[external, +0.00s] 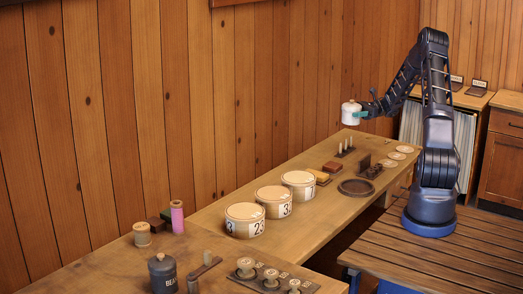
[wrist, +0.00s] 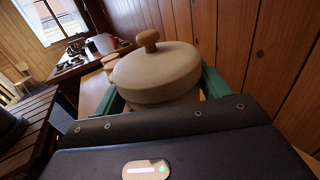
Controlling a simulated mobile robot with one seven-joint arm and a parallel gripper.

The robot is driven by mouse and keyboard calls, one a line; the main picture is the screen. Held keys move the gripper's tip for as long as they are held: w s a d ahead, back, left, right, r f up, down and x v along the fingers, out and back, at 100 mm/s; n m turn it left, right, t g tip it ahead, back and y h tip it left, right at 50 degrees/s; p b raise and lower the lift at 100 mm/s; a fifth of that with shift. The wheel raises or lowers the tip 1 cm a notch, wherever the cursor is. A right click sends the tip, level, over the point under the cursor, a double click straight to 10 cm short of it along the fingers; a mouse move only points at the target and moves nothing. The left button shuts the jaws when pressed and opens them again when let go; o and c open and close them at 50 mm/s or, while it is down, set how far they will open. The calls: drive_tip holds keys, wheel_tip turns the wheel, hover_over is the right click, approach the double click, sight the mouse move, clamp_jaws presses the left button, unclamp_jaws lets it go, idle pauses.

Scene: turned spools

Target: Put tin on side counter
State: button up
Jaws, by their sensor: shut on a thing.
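The tin (external: 350,116) is a small pale cream canister, held upright in the air above the far part of the long wooden counter. In the wrist view the tin (wrist: 157,75) fills the middle, with a domed lid and a round wooden knob. My gripper (external: 357,115) is shut on the tin, its teal fingers on either side of the body. In the wrist view my gripper (wrist: 160,95) is partly hidden by the lid. I cannot tell for sure which surface is the side counter; a separate wooden counter (external: 464,99) stands at the back right.
The long counter (external: 220,206) carries several numbered round boxes (external: 273,201), a dark round tray (external: 356,187), pegs and pale discs (external: 405,149). A nearer counter (external: 90,267) holds a pink spool (external: 177,217) and a dark canister (external: 162,273). The plank wall (external: 200,90) runs close behind.

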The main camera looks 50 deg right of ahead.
drive_tip(key=shift+n+g, duration=0.4)
drive_tip(key=shift+g, duration=0.3)
drive_tip(key=s+d, duration=0.1)
drive_tip(key=s, duration=0.1)
drive_tip(key=s+d+r, duration=0.1)
drive_tip(key=s, duration=0.1)
drive_tip(key=s+d+r, duration=0.1)
drive_tip(key=s, duration=0.1)
drive_tip(key=shift+d, duration=0.25)
wheel_tip(320, 180, down, 19)
drive_tip(key=shift+f, duration=0.1)
drive_tip(key=o, duration=1.1)
drive_tip(key=shift+f, duration=0.1)
drive_tip(key=shift+c, duration=0.2)
